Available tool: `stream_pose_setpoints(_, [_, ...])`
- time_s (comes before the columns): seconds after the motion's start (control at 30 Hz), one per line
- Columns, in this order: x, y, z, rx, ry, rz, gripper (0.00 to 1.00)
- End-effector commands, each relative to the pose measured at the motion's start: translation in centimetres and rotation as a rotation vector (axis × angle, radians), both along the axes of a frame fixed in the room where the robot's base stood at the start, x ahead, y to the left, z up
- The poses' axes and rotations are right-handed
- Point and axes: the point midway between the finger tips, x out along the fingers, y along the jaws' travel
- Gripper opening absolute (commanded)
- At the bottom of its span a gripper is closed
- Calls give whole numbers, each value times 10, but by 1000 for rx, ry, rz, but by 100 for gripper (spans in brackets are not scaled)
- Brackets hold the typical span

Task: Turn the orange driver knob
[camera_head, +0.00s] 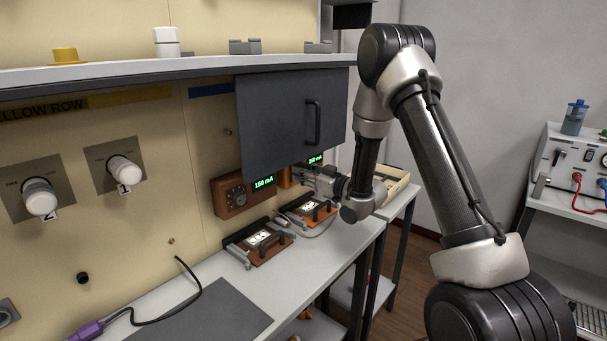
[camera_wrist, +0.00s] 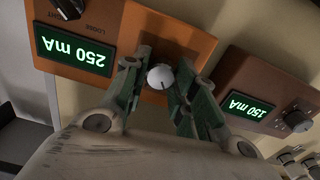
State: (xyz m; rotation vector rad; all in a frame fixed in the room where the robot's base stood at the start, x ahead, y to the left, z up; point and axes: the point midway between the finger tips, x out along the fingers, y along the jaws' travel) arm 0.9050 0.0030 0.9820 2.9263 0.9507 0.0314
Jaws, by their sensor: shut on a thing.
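The orange driver (camera_head: 285,178) is mounted on the cream wall panel, mostly hidden behind my gripper in the head view. In the wrist view the orange driver (camera_wrist: 195,38) appears upside down, and its green display (camera_wrist: 73,50) reads 250 mA. Its pale round knob (camera_wrist: 160,76) sits between my two fingers. My gripper (camera_wrist: 158,85) is shut on this knob, one finger on each side. In the head view my gripper (camera_head: 310,178) points left into the driver's front, and the knob is hidden there.
A brown driver (camera_head: 228,200) reading 150 mA is beside it on the left. A dark cabinet door (camera_head: 285,125) hangs just above. Two small fixtures (camera_head: 262,240) (camera_head: 310,212) stand on the bench below. A black cable (camera_head: 190,285) lies on the bench at left.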

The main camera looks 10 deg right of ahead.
Motion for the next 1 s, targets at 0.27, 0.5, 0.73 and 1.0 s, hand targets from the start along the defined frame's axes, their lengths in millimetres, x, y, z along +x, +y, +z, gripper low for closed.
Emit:
stream_pose_setpoints(0.27, [0,0,0,128,92,0,4])
stream_pose_setpoints(0.5, [1,-1,0,306,221,0,4])
stream_pose_setpoints(0.73, [1,-1,0,484,350,-1,4])
stream_pose_setpoints(1.0, [1,-2,0,691,500,-1,4])
